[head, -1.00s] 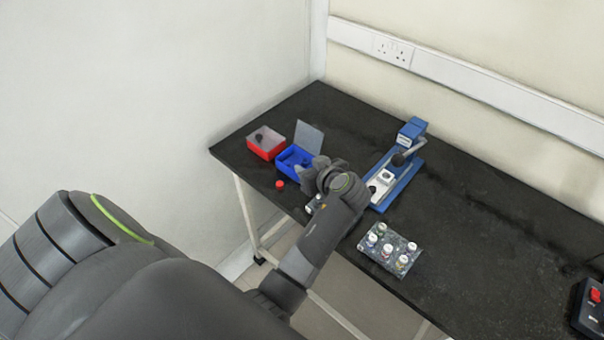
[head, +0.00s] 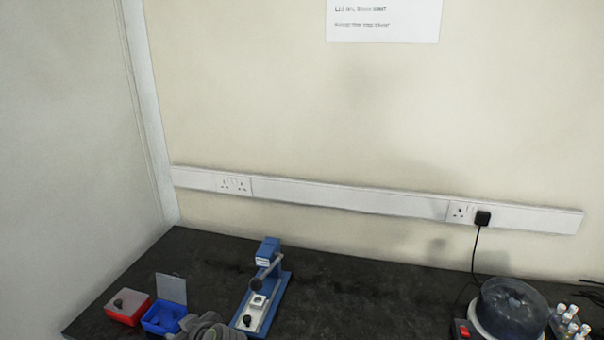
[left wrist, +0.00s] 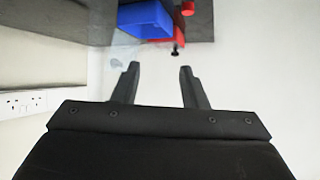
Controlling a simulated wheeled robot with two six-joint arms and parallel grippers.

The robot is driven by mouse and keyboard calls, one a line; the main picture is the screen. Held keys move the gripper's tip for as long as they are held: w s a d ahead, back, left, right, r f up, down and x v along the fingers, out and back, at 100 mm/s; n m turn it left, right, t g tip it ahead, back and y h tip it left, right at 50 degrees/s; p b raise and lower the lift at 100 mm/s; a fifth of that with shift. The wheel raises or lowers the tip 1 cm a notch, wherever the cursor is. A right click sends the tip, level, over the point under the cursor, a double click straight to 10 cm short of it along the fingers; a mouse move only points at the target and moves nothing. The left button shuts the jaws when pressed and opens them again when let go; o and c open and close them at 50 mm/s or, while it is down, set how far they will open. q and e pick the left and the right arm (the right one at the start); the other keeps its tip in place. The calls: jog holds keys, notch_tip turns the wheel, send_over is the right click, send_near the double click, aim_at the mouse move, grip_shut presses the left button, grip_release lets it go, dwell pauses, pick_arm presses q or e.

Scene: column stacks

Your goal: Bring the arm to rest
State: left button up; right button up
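My left arm's grey wrist (head: 212,328) shows at the bottom of the head view, in front of the blue box and the blue press; its fingers are hidden there. In the left wrist view my left gripper (left wrist: 156,88) is open, its two dark fingers apart with nothing between them. Beyond the fingertips is a blue box (left wrist: 146,20). My right gripper is in neither view.
On the dark bench (head: 370,305) stand a red box (head: 127,307), an open blue box (head: 163,318) and a blue press (head: 262,295). A round dark-lidded machine (head: 509,308) and capped vials (head: 568,325) stand at the right. The bench middle is clear.

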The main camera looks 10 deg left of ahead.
pick_arm(q)
jog(key=s+a+f+m+g+h, duration=0.1)
jog(key=s+f+m+h, duration=0.15)
jog(key=s, duration=0.55)
jog(key=s+a+f+m+h, duration=0.1)
jog(key=s+a+f+m, duration=0.1)
jog(key=s+f, duration=0.35)
jog(key=s+d+r+m+g+h, duration=0.1)
jog(key=s+d+r+m+h, duration=0.15)
jog(key=s, duration=0.55)
jog(key=s+d+r+m+h, duration=0.15)
jog(key=s+m, duration=0.25)
jog(key=s, duration=0.5)
notch_tip(320, 180, down, 26)
jog(key=a+f+g+h, duration=0.1)
jog(key=g, duration=0.1)
jog(key=s+d+f, duration=0.1)
jog(key=s+f, duration=1.3)
jog(key=shift+s+f+g+h, duration=0.25)
jog(key=shift+s+g+h, duration=0.1)
jog(key=shift+g, duration=0.05)
jog(key=shift+d, duration=0.15)
